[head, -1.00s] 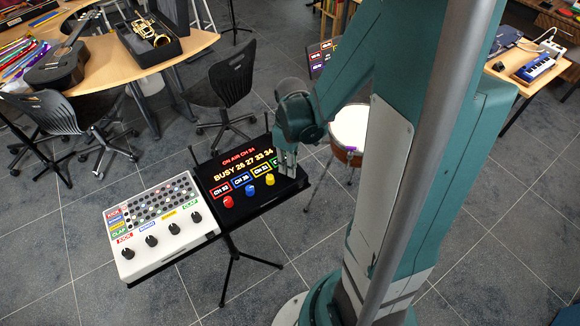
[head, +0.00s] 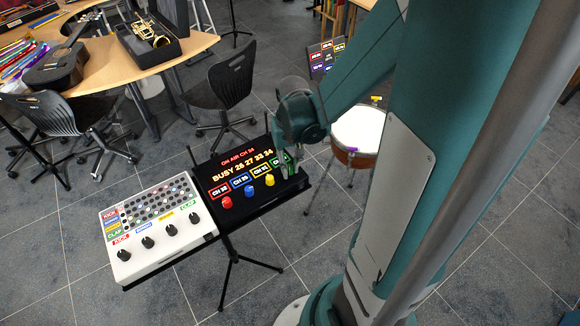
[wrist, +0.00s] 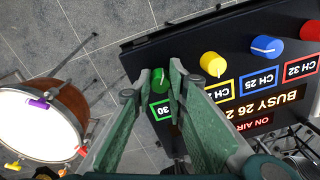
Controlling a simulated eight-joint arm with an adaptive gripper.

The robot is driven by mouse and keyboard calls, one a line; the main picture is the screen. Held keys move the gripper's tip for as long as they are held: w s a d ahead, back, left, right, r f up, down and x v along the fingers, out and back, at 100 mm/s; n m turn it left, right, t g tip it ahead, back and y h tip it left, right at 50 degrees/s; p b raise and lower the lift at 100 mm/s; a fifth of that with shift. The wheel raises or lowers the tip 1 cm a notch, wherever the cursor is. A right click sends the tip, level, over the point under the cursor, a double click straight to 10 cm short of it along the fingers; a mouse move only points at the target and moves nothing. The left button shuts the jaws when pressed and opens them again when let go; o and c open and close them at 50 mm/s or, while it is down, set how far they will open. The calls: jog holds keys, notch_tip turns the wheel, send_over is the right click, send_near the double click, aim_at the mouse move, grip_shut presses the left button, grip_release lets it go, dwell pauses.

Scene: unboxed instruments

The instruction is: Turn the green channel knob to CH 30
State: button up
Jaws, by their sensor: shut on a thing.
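The black panel (head: 213,207) carries a lit display and a row of knobs. The green knob (wrist: 160,80) is at the panel's end, and in the wrist view it sits between my gripper's (wrist: 152,82) fingertips. My gripper is shut on it; in the head view the gripper (head: 289,166) hides the knob. The green-framed label (wrist: 162,110) beside it shows 30, its other part covered by a finger. The red display line (head: 238,160) reads ON AIR CH with a number too small to read surely. Below it, BUSY 26 27 33 34 (head: 243,166) is lit.
The yellow knob (wrist: 213,63) is close to one finger; the blue knob (wrist: 266,47) and red knob (head: 227,203) are farther along. A white mixer box (head: 155,225) stands to the left. A drum (head: 357,135) stands behind to the right. Floor is clear in front.

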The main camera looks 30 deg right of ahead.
aim_at(291, 167)
jog(key=shift+m, duration=0.3)
jog(key=o, duration=0.9)
jog(key=shift+r, duration=0.2)
jog(key=shift+d+r, duration=0.15)
jog(key=shift+r, duration=5.65)
